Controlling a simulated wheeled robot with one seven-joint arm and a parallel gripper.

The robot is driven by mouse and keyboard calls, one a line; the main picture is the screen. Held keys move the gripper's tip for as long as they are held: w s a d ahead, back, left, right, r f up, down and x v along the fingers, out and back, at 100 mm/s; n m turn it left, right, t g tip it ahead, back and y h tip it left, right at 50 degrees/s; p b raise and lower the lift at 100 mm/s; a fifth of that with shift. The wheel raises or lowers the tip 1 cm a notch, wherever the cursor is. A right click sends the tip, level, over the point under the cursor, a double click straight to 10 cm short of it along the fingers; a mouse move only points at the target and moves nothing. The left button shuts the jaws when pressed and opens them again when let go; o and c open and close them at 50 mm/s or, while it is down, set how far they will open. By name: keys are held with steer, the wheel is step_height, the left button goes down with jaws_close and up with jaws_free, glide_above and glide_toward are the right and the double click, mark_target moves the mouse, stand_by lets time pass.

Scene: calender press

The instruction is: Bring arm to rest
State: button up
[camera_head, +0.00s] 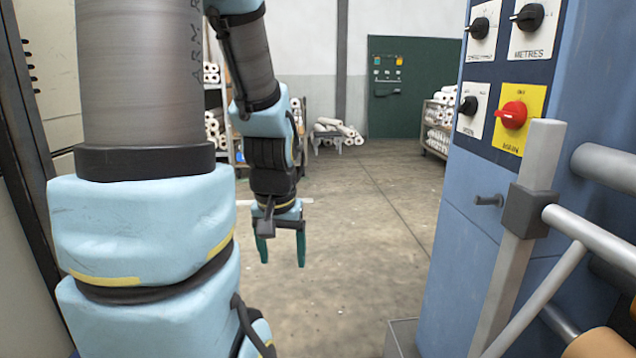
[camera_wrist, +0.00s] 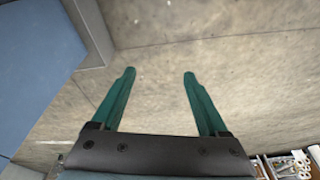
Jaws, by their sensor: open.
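My gripper (camera_head: 281,250) hangs pointing down in the middle of the head view, with its two green fingers apart. Nothing is between them. In the wrist view my gripper (camera_wrist: 158,75) also shows open and empty, with bare concrete floor beyond the fingertips. My arm fills the left of the head view and bends down to the gripper. The gripper touches nothing that I can see.
A blue machine cabinet (camera_head: 470,235) with knobs and a red switch (camera_head: 513,114) stands at right, with metal bars (camera_head: 520,230) in front. Racks of white rolls (camera_head: 437,125) and a green cabinet (camera_head: 400,85) stand at the back. The floor (camera_head: 370,220) between is clear.

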steer(key=w+p+v, duration=0.3)
steer(key=p+v, duration=2.1)
steer(key=p, duration=0.1)
steer(key=shift+r+g, duration=0.4)
steer(key=shift+r, duration=0.2)
steer(key=shift+s, duration=0.1)
